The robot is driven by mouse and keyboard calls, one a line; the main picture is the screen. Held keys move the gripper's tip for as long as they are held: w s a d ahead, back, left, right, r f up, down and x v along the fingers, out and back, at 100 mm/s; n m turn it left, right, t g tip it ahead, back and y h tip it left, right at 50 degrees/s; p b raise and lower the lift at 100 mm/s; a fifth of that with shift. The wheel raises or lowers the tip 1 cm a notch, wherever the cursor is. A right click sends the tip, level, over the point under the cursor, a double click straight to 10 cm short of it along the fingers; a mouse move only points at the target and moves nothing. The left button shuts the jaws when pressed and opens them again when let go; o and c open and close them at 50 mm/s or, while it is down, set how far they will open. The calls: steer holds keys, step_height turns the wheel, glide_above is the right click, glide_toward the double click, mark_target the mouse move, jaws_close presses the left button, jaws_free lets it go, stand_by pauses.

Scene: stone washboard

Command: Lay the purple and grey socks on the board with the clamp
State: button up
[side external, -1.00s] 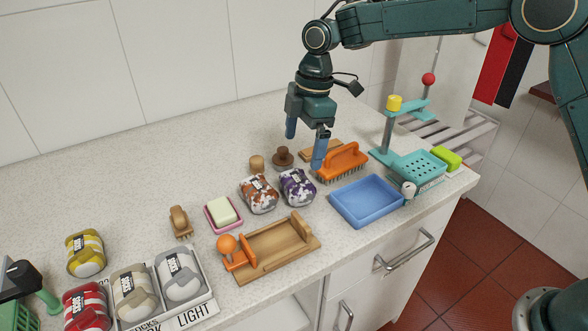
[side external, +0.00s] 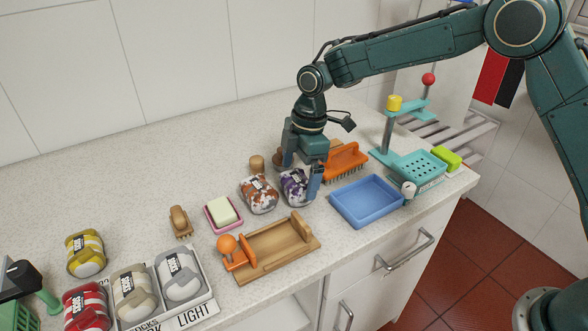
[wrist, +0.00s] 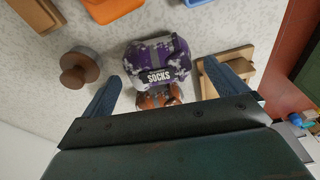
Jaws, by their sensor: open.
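The purple and grey socks (side external: 297,186) are a rolled bundle with a dark band, lying on the counter beside an orange and grey pair. My gripper (side external: 297,182) is open and lowered over the purple bundle, with a blue finger on either side of it. In the wrist view the purple socks (wrist: 158,62) show just ahead of and between the open fingertips. I cannot tell whether the fingers touch them. The wooden board (side external: 275,252) lies in front, left of the blue tray. An orange clamp with a round knob (side external: 228,245) sits at its left end.
Orange and rust socks (side external: 259,194) lie close on the left. An orange brush (side external: 344,162) and a blue tray (side external: 367,201) are on the right. A soap dish (side external: 223,214) stands left. A white sorting tray (side external: 206,304) holds grey socks.

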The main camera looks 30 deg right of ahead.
mark_target(299, 179)
steer(key=shift+f, duration=0.45)
steer(key=shift+c, duration=0.5)
steer(key=c, duration=1.1)
steer(key=shift+r, duration=0.2)
steer(key=shift+c, duration=0.2)
step_height(299, 179, up, 10)
steer(key=shift+f, duration=0.15)
